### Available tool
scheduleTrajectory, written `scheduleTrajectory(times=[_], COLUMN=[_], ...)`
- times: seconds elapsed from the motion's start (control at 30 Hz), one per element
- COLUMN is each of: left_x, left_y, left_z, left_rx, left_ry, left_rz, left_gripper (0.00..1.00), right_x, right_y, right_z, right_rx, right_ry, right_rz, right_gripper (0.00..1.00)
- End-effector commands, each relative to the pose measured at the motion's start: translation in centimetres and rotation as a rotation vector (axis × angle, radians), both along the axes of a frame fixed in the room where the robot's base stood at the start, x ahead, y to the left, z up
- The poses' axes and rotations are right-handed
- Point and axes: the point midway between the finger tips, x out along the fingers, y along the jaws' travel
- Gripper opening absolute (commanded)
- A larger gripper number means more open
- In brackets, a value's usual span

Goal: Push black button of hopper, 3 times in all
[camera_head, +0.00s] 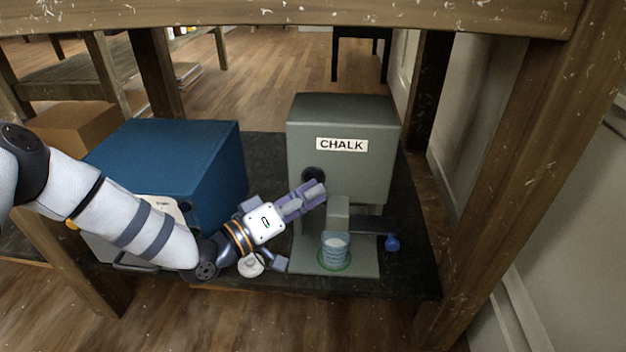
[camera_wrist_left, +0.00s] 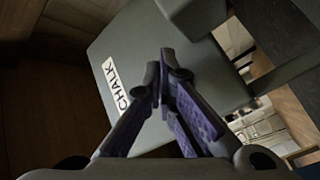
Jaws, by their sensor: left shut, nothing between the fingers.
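The grey hopper (camera_head: 365,170) with a CHALK label stands at the right of the low dark shelf. Its round black button (camera_head: 312,173) is on the lower left of the front face and partly hidden by my fingers. My left gripper (camera_head: 316,190) is shut and empty, with its purple fingertips at the button's lower edge; whether they touch it I cannot tell. In the left wrist view the shut fingertips (camera_wrist_left: 157,75) are in front of the hopper face (camera_wrist_left: 185,50); the button is not clear there. My right gripper is not in view.
A cup (camera_head: 335,252) with pale contents stands on a green ring on the hopper's base. A lever with a blue knob (camera_head: 392,242) sticks out to the right. A blue box (camera_head: 185,165) stands at left, behind my arm. Wooden legs and a top beam frame the shelf.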

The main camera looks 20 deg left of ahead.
Motion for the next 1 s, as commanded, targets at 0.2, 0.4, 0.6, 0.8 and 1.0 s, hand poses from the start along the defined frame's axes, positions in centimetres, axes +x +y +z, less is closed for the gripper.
scheduleTrajectory(times=[0.2,0.4,0.6,0.8,1.0], left_x=[-0.3,-1.4,-1.5,-2.2,-4.2], left_y=[-0.1,-0.4,-0.4,-0.7,-1.2], left_z=[0.2,0.3,0.1,0.2,0.4], left_rx=[-0.001,-0.001,-0.001,-0.001,-0.002], left_ry=[-0.002,-0.002,-0.001,0.0,-0.001], left_rz=[0.001,-0.001,0.0,-0.001,-0.001], left_gripper=[0.0,0.0,0.0,0.0,0.0], right_x=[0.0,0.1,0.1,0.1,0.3], right_y=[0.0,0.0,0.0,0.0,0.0], right_z=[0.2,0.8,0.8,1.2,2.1], right_rx=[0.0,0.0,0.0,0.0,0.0], right_ry=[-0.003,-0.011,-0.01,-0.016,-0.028], right_rz=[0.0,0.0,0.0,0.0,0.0], right_gripper=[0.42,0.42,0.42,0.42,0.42])
